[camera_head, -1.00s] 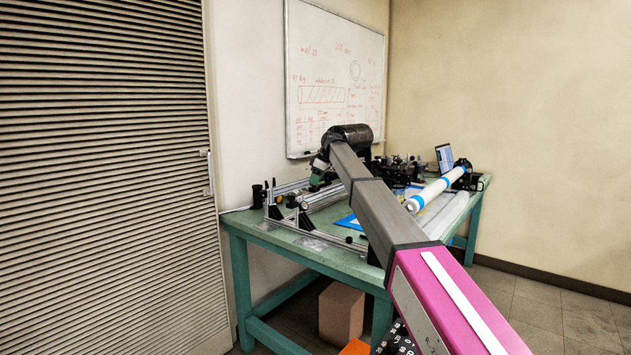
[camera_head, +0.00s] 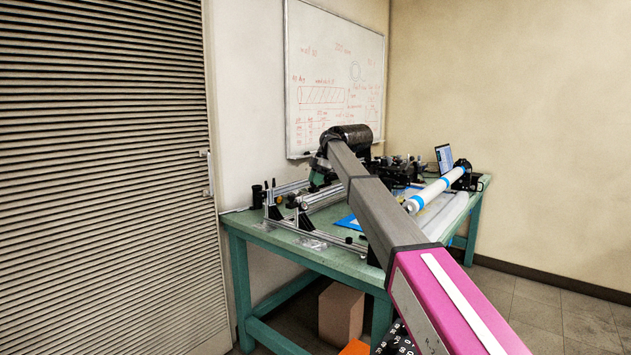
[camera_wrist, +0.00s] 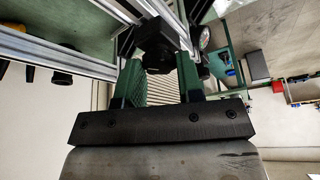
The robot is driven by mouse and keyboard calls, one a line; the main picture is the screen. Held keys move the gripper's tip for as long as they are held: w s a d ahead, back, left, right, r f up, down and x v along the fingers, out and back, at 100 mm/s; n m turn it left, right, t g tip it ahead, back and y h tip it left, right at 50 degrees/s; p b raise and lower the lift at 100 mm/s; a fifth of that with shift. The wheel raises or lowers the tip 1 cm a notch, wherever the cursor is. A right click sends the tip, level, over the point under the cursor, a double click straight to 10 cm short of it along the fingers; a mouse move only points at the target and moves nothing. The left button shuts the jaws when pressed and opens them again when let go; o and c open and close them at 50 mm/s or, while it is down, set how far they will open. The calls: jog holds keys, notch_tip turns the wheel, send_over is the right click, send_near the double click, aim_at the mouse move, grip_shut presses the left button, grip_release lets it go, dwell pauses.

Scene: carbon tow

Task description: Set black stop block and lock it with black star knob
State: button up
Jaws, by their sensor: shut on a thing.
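My gripper (camera_wrist: 160,75) has two green fingers and is closed on a dark rounded part between its fingertips. This looks like the black star knob (camera_wrist: 160,65), though its lobes are not clear. The black stop block (camera_wrist: 155,38) appears just beyond the fingertips, against a silver aluminium rail (camera_wrist: 95,42). Whether it sits fully on the rail cannot be told. In the head view my gripper (camera_head: 318,178) points down over the rails at the bench's far left part; the arm hides the knob and block.
The green bench (camera_head: 290,248) carries a frame of aluminium rails (camera_head: 318,232) with black uprights. A cardboard box (camera_head: 341,312) stands underneath. The wall with the whiteboard (camera_head: 335,75) is close behind.

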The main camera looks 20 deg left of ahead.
dwell(0.3)
jog(key=o, duration=0.9)
jog(key=shift+o, duration=0.2)
jog(key=shift+r, duration=0.1)
jog(key=v, duration=1)
jog(key=shift+w+r, duration=0.15)
jog(key=shift+r, duration=0.15)
